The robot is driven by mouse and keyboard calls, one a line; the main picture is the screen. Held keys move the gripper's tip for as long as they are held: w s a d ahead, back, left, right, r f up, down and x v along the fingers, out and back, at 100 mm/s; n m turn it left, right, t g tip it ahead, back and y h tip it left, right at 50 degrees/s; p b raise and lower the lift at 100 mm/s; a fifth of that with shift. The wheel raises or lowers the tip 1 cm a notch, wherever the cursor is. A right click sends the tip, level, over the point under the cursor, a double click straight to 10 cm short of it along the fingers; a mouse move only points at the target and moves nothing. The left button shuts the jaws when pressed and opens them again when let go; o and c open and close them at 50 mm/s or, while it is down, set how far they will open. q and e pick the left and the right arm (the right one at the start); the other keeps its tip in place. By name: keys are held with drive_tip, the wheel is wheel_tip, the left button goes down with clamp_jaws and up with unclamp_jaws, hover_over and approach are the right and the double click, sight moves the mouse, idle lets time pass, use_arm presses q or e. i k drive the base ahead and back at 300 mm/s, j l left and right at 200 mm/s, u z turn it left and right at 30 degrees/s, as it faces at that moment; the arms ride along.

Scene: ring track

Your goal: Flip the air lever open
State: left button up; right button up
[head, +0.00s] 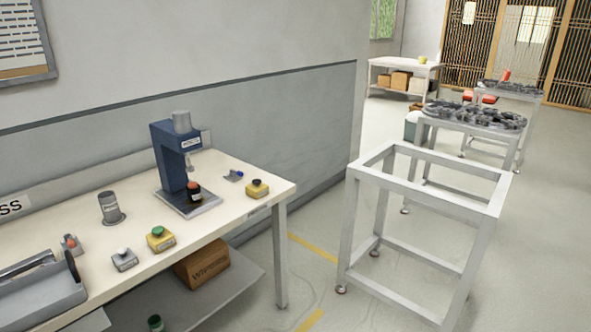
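A small grey fitting with a blue handle (235,175) lies on the white workbench (241,203), right of the blue press (168,158). It looks like the air lever. It is too small to tell how its handle is turned. A yellow box with a dark red button (257,188) sits just in front of it, near the bench's right end. Neither of my grippers is in view.
Along the bench stand a grey cylinder (110,207), a yellow box with a green button (160,238), a grey button box (124,259) and a grey tray (35,292). An empty metal frame (430,188) stands to the right. Floor between them is clear.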

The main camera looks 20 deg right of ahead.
sight(231, 172)
drive_tip(key=z, duration=0.4)
drive_tip(key=i+l+z, duration=0.45)
drive_tip(key=i+l, duration=0.55)
